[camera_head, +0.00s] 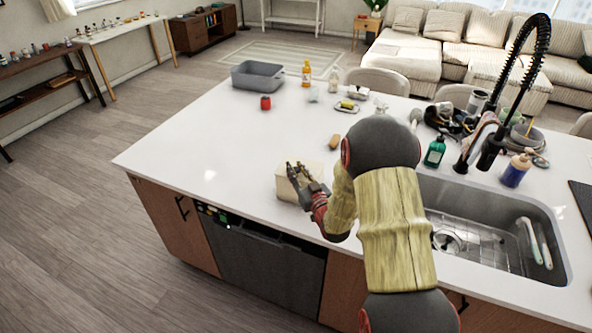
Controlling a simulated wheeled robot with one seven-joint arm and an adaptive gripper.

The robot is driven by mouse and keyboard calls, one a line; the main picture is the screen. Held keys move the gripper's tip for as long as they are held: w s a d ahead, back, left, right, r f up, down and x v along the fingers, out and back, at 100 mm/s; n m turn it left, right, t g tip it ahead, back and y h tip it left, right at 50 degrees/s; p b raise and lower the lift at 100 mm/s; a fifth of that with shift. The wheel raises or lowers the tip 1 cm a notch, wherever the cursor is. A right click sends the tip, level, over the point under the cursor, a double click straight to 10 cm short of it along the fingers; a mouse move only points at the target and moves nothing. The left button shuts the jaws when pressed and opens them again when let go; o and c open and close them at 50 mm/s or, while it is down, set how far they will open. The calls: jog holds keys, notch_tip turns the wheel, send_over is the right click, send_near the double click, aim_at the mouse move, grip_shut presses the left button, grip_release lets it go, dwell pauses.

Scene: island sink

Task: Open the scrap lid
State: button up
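A pale cream box (284,188) stands on the white island counter near its front edge, left of the sink. It may be the scrap bin, but no separate lid can be made out. My gripper (296,172) is in front of the box and overlaps it in the picture, with its dark fingers pointing away over the box. Whether they touch it, and how far apart they are, I cannot tell. The gripper hides part of the box's top and right side.
My arm covers the counter right of the box. The sink (480,235), black spring faucet (520,70), green bottle (435,152) and blue bottle (515,171) are at the right. A grey tub (257,80) and red can (265,103) stand further back. The counter's left part is clear.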

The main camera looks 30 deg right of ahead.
grip_shut()
dwell(0.3)
jog(key=shift+r, duration=0.1)
